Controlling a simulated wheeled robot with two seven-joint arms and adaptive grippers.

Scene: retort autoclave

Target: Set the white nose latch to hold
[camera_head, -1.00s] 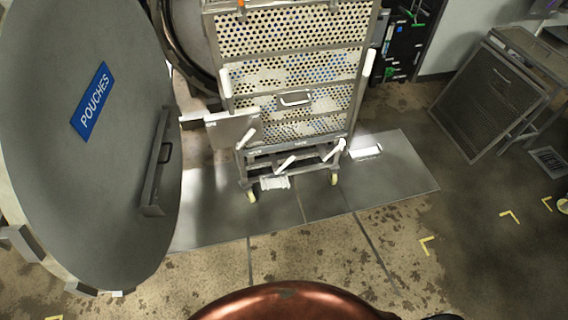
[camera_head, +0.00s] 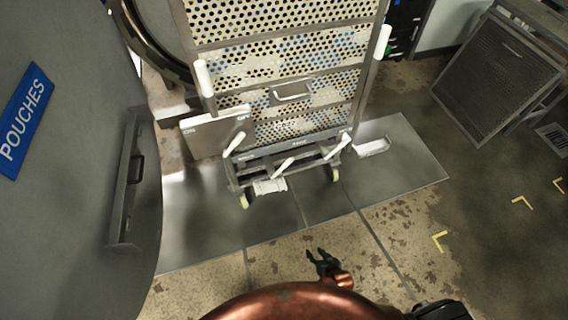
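A wheeled cart (camera_head: 294,148) with perforated trays stands ahead. Three white levers sit low on its front: a left lever (camera_head: 234,144), a middle lever (camera_head: 283,168) and a right lever (camera_head: 338,146). Small labels near them are too small to read surely, so I cannot tell which lever is the nose latch or its setting. My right gripper (camera_head: 319,256) is at the bottom centre, dark, fingers apart and empty. It is in front of the cart and well short of the levers. My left gripper is not in view.
A large grey door (camera_head: 75,220) with a blue POUCHES sign (camera_head: 24,120) fills the left. A grey plate marked ON and OFF (camera_head: 215,131) is left of the cart. The cart stands on a metal floor plate (camera_head: 400,165). A mesh panel (camera_head: 497,80) leans at the right.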

